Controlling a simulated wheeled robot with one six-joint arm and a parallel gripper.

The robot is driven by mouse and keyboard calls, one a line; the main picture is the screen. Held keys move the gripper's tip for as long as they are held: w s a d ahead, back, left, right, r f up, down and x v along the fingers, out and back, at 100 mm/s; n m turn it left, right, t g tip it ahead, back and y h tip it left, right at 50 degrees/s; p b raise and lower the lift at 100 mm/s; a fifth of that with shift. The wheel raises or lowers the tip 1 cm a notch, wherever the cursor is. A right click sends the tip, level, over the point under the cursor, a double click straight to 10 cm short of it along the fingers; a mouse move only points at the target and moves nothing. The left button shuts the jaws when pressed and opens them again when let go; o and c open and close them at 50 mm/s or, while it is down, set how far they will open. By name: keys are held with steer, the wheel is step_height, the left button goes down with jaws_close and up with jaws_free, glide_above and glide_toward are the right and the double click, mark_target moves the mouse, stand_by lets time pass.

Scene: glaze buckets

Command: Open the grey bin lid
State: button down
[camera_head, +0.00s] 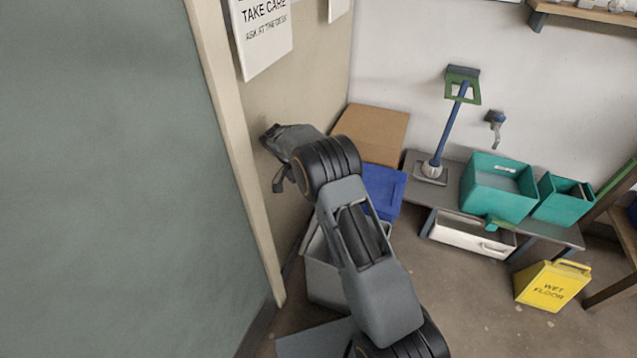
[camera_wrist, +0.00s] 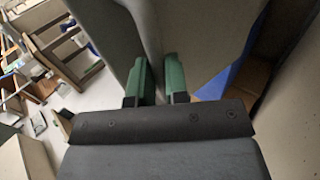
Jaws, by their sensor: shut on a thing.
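The grey bin (camera_head: 326,282) stands on the floor beside the door frame in the head view, partly behind my arm. My gripper (camera_head: 278,160) is above and to the left of it, close to the beige wall. In the wrist view the green fingertips of my gripper (camera_wrist: 160,82) are shut on the edge of a grey panel (camera_wrist: 195,35), which looks like the grey bin lid. The lid cannot be made out clearly in the head view, and how far it is raised is hard to tell.
A blue bin (camera_head: 384,190) and a cardboard box (camera_head: 372,133) stand just behind the grey bin. The door frame (camera_head: 235,150) is close on the left. A low bench (camera_head: 550,232) with teal buckets (camera_head: 498,190) is at right, with a yellow wet-floor bucket (camera_head: 552,287) in front.

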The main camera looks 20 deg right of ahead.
steer(key=shift+s+a+f, duration=0.1)
steer(key=shift+f, duration=0.55)
steer(key=c, duration=1.4)
jaws_free()
steer(key=shift+w, duration=0.2)
steer(key=shift+o, duration=1.4)
steer(key=shift+r, duration=0.35)
steer(key=s+r+p, duration=0.1)
steer(key=s+r, duration=1.1)
steer(key=s, duration=0.2)
steer(key=shift+r+p, duration=0.3)
steer(key=shift+p, duration=0.1)
